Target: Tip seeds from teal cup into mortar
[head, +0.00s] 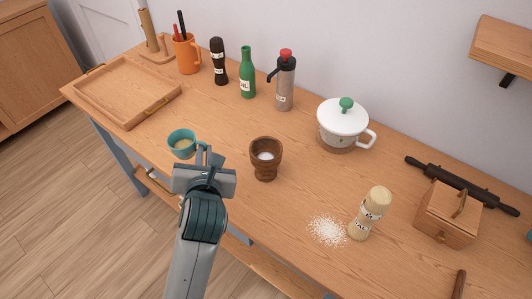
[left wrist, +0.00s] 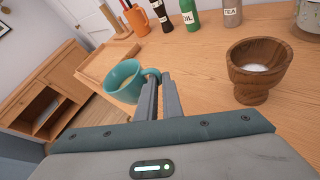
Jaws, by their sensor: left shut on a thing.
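The teal cup (head: 174,139) is left of the mortar in the head view, near the front edge of the table. It looks close to upright, with pale seeds inside. My left gripper (head: 207,153) is shut on its handle; the left wrist view shows the fingers (left wrist: 161,84) at the handle of the cup (left wrist: 122,84). I cannot tell whether the cup clears the table. The brown wooden mortar (head: 266,169) stands upright to the right of the gripper, apart from the cup, with something white inside. It also shows in the left wrist view (left wrist: 252,83). My right gripper is not in view.
A wooden tray (head: 101,108) lies at the left. An orange mug (head: 187,56), a dark mill (head: 219,64), a green oil bottle (head: 247,76) and a tea flask (head: 285,85) line the back. A white lidded pot (head: 340,136), salt shaker (head: 368,214) and spilled white grains (head: 328,230) are right.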

